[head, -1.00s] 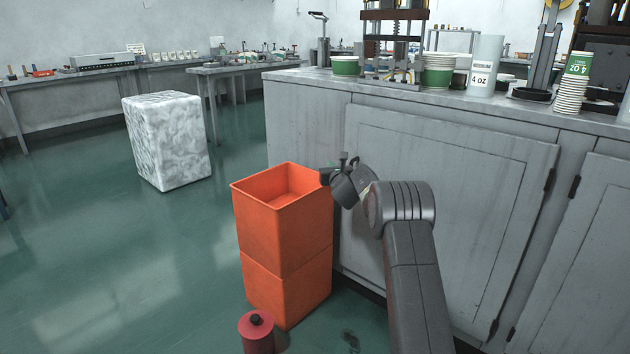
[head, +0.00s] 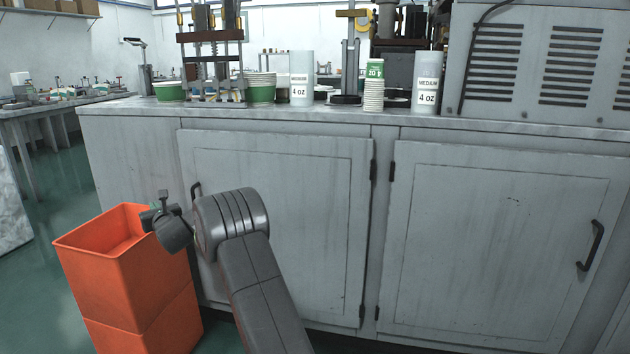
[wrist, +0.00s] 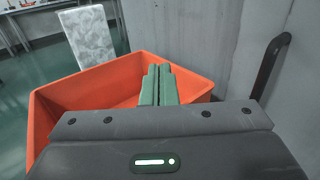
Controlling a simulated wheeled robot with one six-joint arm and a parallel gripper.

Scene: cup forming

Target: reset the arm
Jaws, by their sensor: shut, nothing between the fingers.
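My arm reaches up from the bottom of the head view and bends left at its wrist. My gripper (head: 150,216) is at the right rim of an orange bin (head: 125,285) in that picture. In the wrist view my gripper's two green fingers (wrist: 158,82) lie side by side, shut and empty. They show in front of the orange bin's opening (wrist: 100,92). I cannot tell whether the fingers touch the bin.
A grey cabinet (head: 270,215) with a black handle (head: 591,246) stands close behind my arm. Its top holds paper cups (head: 261,88), a 4 oz tube (head: 302,78), presses and a vented machine (head: 545,65). Green floor (head: 60,200) is open at the left.

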